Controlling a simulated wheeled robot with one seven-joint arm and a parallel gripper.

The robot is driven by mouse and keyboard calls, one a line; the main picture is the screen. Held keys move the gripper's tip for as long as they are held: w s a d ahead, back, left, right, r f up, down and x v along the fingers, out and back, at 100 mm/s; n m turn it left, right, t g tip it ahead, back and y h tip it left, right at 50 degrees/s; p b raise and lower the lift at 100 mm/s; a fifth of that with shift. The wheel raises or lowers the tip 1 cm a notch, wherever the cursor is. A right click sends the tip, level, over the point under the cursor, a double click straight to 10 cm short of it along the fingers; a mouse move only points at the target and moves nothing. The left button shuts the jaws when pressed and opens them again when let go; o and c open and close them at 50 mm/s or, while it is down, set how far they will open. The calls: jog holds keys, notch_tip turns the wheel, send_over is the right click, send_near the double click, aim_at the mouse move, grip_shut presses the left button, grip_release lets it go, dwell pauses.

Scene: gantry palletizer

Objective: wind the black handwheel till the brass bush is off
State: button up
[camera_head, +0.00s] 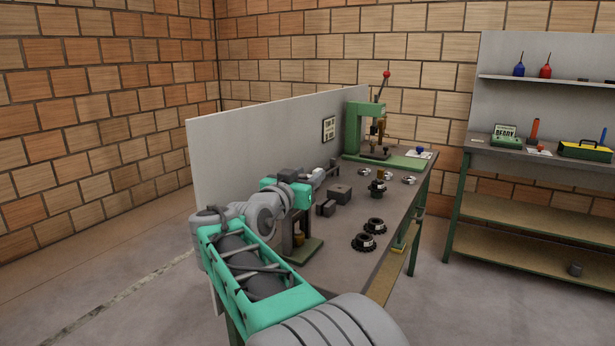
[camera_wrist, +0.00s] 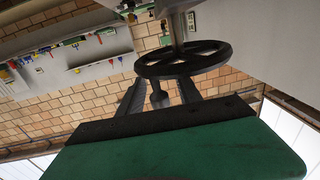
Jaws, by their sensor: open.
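The black handwheel (camera_wrist: 183,58) is in the upper middle of the wrist view, on a grey shaft (camera_wrist: 177,25). My gripper (camera_wrist: 160,88) is open, with its two grey fingers reaching toward the rim. A short grey handle (camera_wrist: 158,96) shows between the fingers; I cannot tell whether either finger touches it. In the head view my arm covers much of the near bench device, which stands on a green base (camera_head: 307,250). The handwheel cannot be made out there. A small brass-coloured piece (camera_head: 298,238) low in this device may be the bush, mostly hidden.
Two dark toothed parts (camera_head: 368,234) lie on the bench to the right, with grey blocks (camera_head: 339,193) behind the device. A green press (camera_head: 358,130) with a red-knobbed lever stands at the far end. A grey panel (camera_head: 255,135) closes the bench's left side.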

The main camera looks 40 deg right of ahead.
jog(key=v, duration=0.7)
jog(key=shift+a+b, duration=0.35)
jog(key=shift+s, duration=0.2)
